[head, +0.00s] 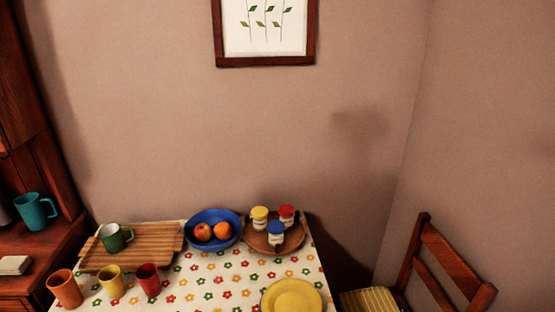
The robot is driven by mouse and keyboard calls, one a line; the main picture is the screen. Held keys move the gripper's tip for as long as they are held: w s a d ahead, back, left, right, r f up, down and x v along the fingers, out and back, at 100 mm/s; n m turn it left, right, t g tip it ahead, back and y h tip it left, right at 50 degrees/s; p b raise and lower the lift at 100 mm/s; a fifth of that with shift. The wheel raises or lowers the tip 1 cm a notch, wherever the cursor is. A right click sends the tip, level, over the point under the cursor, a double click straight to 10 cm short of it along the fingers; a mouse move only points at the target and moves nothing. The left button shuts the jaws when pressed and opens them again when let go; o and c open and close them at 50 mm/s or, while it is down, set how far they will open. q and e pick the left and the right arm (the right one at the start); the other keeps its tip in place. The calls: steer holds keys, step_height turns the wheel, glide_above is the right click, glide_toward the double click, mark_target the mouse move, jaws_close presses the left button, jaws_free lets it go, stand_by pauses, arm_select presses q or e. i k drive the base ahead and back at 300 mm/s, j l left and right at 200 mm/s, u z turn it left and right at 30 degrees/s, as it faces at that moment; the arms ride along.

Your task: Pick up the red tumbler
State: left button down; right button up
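The red tumbler (148,280) stands upright on the flowered tablecloth (205,282) at the front left of the table. It is the rightmost of three tumblers in a row, beside the yellow tumbler (111,282). An orange tumbler (65,289) is at the left end of the row. The red tumbler is just in front of the wooden board (157,255). Neither of my grippers shows in the head view.
A green and white mug (115,239) stands on the board. Behind are a blue bowl (212,217) of fruit and a brown tray (294,236) with three jars. A yellow plate (291,298) lies at front right. A chair (445,262) stands right; a dark cabinet (40,245) left.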

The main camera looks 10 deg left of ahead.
mark_target(147, 275)
steer(key=u, duration=1.25)
